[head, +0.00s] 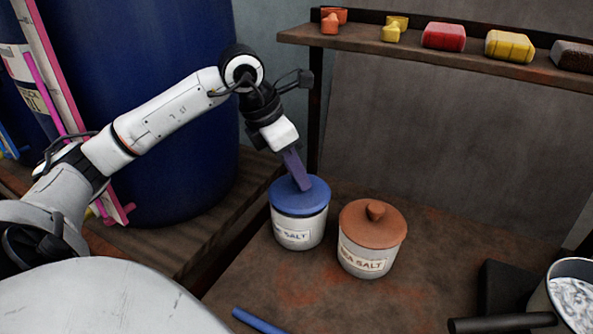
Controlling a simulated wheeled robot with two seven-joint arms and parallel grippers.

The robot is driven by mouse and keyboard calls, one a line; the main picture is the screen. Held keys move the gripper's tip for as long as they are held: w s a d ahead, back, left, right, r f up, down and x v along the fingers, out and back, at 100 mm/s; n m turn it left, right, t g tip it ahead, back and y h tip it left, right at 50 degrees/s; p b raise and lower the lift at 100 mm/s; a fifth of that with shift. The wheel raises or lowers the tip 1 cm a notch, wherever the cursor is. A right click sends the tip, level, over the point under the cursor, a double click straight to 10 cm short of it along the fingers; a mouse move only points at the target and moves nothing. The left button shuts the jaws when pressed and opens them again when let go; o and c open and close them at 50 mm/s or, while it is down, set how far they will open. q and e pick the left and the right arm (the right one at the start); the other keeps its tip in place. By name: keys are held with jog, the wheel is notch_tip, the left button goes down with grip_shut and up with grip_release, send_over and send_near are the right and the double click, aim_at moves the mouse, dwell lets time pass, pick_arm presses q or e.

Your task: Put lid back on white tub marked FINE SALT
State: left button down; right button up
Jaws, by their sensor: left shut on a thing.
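The white tub (297,233) stands on the brown bench; its label is partly turned away and reads "E SALT". A blue lid (314,193) lies over its mouth, roughly level and lined up with the rim. I cannot tell whether it is fully seated. My left gripper (303,186) comes down from above, its purple fingers shut at the middle of the lid. The fingers hide the lid's knob. My right gripper is not in view.
A second white tub (362,264) with an orange knobbed lid (372,224), its label ending "EA SALT", stands close on the right. A pot (540,310) is at bottom right, a blue rod (258,321) at the front. A shelf (400,52) holds coloured blocks. A large blue vat (150,90) stands left.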

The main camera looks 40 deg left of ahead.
pick_arm(q)
jog(key=shift+f, duration=0.2)
dwell(1.1)
dwell(0.3)
jog(key=c, duration=0.9)
grip_release()
jog(key=shift+r, duration=0.1)
jog(key=shift+r+p, duration=1.55)
jog(key=shift+r, duration=0.4)
jog(key=shift+r+p, duration=1.3)
jog(key=shift+r, duration=0.2)
